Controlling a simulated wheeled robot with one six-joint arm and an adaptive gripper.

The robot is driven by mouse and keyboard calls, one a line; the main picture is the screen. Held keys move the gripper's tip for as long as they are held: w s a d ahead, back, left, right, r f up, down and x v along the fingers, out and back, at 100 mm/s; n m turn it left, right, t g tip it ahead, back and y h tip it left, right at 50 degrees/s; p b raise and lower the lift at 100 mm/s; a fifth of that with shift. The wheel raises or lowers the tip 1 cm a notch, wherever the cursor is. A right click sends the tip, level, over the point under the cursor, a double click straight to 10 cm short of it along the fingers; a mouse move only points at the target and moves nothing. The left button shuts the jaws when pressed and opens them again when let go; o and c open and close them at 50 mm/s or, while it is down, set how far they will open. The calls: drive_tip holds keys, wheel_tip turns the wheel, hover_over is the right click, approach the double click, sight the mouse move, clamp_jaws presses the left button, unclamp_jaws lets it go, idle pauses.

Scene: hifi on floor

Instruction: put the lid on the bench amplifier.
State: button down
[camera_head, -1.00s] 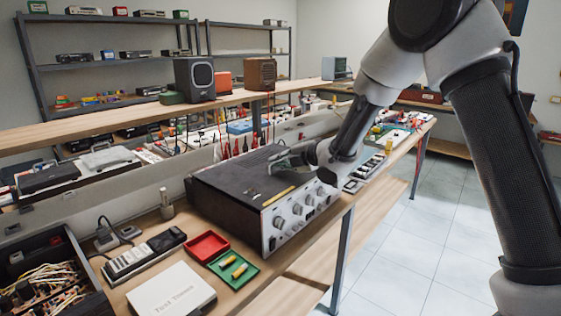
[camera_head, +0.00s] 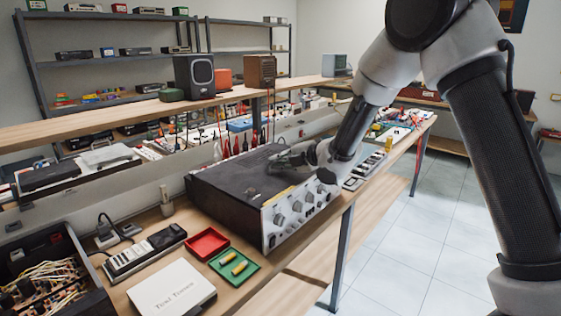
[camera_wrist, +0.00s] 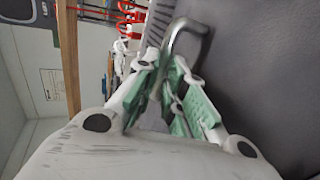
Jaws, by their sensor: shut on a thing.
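The bench amplifier (camera_head: 302,206) stands on the workbench, its pale front panel with several round knobs facing the lower right. A flat dark lid (camera_head: 228,180) lies over its top; I cannot tell from here whether it is fully seated. My gripper (camera_head: 285,160) is at the far right part of the top. In the wrist view my gripper (camera_wrist: 165,92) has green-padded fingers closed at a bent grey metal handle (camera_wrist: 186,32) that rises from the dark lid surface (camera_wrist: 265,70). The fingers hide the handle's near end. A yellow strip (camera_head: 280,193) shows near the top's front edge.
A raised shelf (camera_head: 120,118) runs behind. Floor (camera_head: 410,240) at right is clear.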

drive_tip(key=c, duration=1.4)
unclamp_jaws()
drive_tip(key=shift+f, duration=0.1)
drive_tip(key=v, duration=1.2)
drive_tip(key=shift+d, duration=0.3)
drive_tip(key=s+d+r+m+h, duration=0.3)
drive_tip(key=d+m, duration=0.2)
drive_tip(key=d, duration=0.3)
drive_tip(key=s+d+r+m+t+h, duration=0.1)
drive_tip(key=s+d+r+m+h, duration=0.2)
drive_tip(key=d+m, duration=0.35)
drive_tip(key=s+d+r+m+h, duration=0.2)
drive_tip(key=d+m+h, duration=0.15)
drive_tip(key=d, duration=0.65)
drive_tip(key=s+d+m+g, duration=0.1)
drive_tip(key=s+m, duration=0.3)
drive_tip(key=s, duration=0.4)
drive_tip(key=s+d+m+g, duration=0.2)
drive_tip(key=s+d+m, duration=0.1)
drive_tip(key=s, duration=0.6)
drive_tip(key=s+d+f+m+g+h, duration=0.1)
drive_tip(key=s+d+m+g, duration=0.1)
drive_tip(key=s+m, duration=0.4)
drive_tip(key=shift+s+f, duration=0.1)
drive_tip(key=shift+s, duration=1.25)
